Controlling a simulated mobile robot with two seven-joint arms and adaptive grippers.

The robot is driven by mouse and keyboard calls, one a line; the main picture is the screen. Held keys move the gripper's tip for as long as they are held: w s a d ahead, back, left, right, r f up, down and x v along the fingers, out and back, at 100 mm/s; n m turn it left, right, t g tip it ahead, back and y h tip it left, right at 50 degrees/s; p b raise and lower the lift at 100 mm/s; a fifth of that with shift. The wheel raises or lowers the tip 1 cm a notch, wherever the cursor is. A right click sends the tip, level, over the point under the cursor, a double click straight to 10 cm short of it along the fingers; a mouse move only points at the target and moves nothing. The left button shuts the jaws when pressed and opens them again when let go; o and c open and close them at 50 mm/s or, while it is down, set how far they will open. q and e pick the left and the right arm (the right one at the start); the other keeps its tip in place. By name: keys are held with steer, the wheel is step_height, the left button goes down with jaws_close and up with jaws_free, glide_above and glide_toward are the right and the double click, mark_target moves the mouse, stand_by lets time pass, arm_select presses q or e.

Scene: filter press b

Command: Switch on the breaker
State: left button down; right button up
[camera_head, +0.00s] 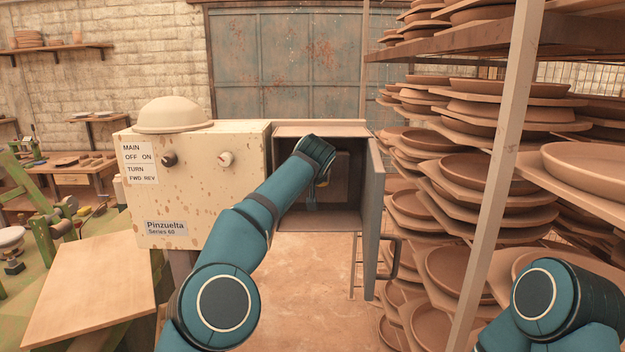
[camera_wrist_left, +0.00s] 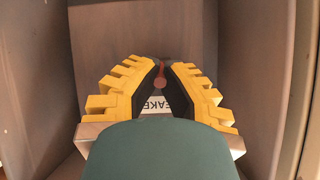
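The breaker has a small reddish lever with a round knob (camera_wrist_left: 159,82) inside an open grey metal box (camera_head: 320,222). A white label (camera_wrist_left: 156,102), partly covered, shows upside-down letters below the knob in the left wrist view. My left gripper (camera_wrist_left: 161,72) is inside the box, its yellow-backed fingers on either side of the lever, tips close together. Whether they touch or grip it cannot be told. In the head view my left wrist mostly hides the gripper and the breaker. My right arm shows at the lower right; its gripper is out of view.
The box's door (camera_head: 375,225) stands open on the right. A spotted cream control panel (camera_head: 190,200) with two knobs adjoins the box on the left. A rack (camera_head: 497,180) of clay plates stands close on the right. A wooden board (camera_head: 92,285) lies lower left.

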arm_select(q)
steer(key=shift+f, duration=0.2)
stand_by(0.6)
steer(key=c, duration=1)
jaws_free()
steer(key=shift+r, duration=0.15)
steer(key=shift+r, duration=0.1)
steer(key=shift+s+r, duration=0.1)
steer(key=v, duration=1.1)
steer(key=shift+s+r, duration=0.2)
steer(key=shift+s, duration=0.05)
